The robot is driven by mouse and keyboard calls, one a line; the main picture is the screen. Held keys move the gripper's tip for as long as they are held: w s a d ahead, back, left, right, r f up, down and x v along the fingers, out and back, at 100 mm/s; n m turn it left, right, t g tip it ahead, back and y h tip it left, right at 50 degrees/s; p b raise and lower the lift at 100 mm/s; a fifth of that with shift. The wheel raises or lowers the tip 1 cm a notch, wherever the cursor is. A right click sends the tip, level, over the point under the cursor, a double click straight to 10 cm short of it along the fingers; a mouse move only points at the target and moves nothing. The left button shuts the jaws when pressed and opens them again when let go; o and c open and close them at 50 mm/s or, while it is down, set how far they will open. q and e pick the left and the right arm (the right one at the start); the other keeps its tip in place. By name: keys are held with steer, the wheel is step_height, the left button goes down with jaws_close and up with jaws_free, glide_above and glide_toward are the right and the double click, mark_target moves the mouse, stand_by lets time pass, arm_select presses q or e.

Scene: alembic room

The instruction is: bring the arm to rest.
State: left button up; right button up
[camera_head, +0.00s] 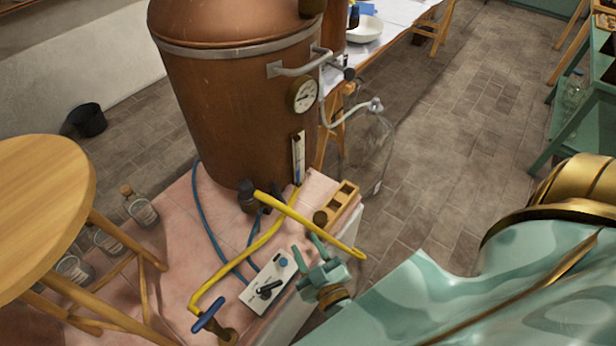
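My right gripper (304,246) is low in the middle of the head view, small and teal with a gold wrist ring. Its two fingers point up and left and stand apart, with nothing visible between them. It is over the right edge of the pink tiled platform (178,212), close beside a white control box (270,281) with a black knob and a blue button. I cannot tell whether it touches the box. My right arm (540,280) fills the lower right corner. My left gripper is not in view.
A large copper still (240,110) stands on the platform behind the gripper. A yellow hose (245,258) and a wooden holder (340,203) are close by. A glass jar (368,155) stands beyond, a wooden stool (40,205) at left. The floor (445,160) is open behind my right arm.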

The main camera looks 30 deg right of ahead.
stand_by(0.3)
steer(key=s+a+f+g+y, duration=0.2)
steer(key=s+f+g, duration=0.4)
steer(key=f, duration=0.5)
steer(key=s+a+f+g+y, duration=0.2)
steer(key=s+f+g+y, duration=0.15)
steer(key=s+f, duration=0.6)
steer(key=s+d+f+g+h+b, duration=0.1)
steer(key=s+d+f+g, duration=0.2)
steer(key=s+f, duration=0.3)
steer(key=s+d+f+g+h+b, duration=0.1)
steer(key=s+d+f+g, duration=0.3)
steer(key=s, duration=0.5)
steer(key=shift+s+d+f+n+h, duration=0.15)
steer(key=shift+d+f+n+h, duration=0.25)
steer(key=shift+d+f, duration=0.7)
